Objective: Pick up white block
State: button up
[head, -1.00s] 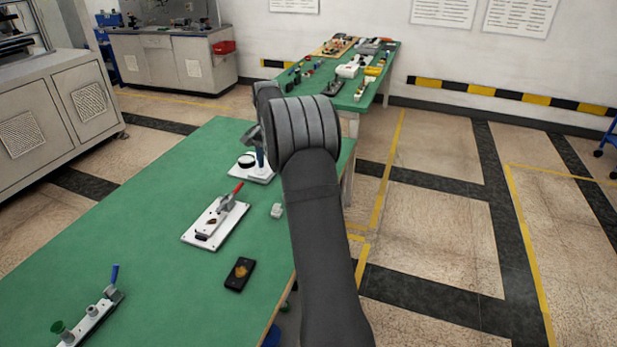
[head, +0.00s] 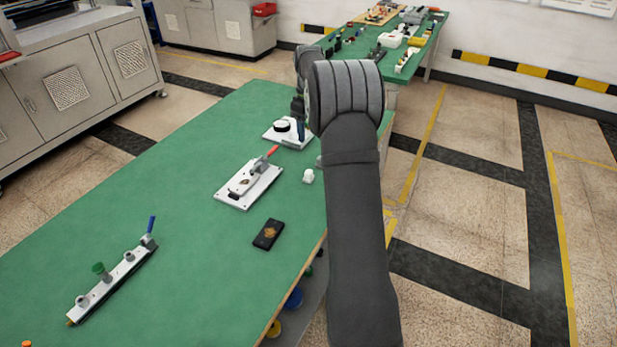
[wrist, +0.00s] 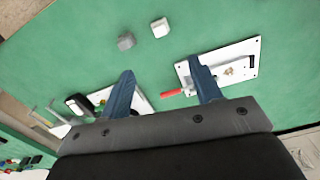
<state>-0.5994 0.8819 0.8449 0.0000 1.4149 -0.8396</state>
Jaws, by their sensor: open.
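The white block (head: 308,176) sits on the green table near its right edge, just left of my arm in the head view. It also shows in the wrist view (wrist: 160,28), near the top middle. A grey block (wrist: 126,41) sits close to its left there, apart from it. My gripper (wrist: 164,84) is open, with its two blue-grey fingers spread and nothing between them. In the wrist view both blocks lie beyond the fingertips, toward the top. In the head view my arm hides most of the gripper.
The green table (head: 150,210) holds a white plate with a red-handled clamp (head: 248,184), a white plate with a black round part (head: 284,130), a black flat case (head: 268,234) and a rail with knobs (head: 112,272). The clamp plate lies beneath the right finger in the wrist view.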

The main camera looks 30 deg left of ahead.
jog(key=n, duration=0.2)
send_near(309, 171)
notch_tip(309, 171, down, 10)
jog(key=shift+s+f, duration=0.1)
jog(key=shift+s, duration=0.05)
jog(key=c, duration=1.1)
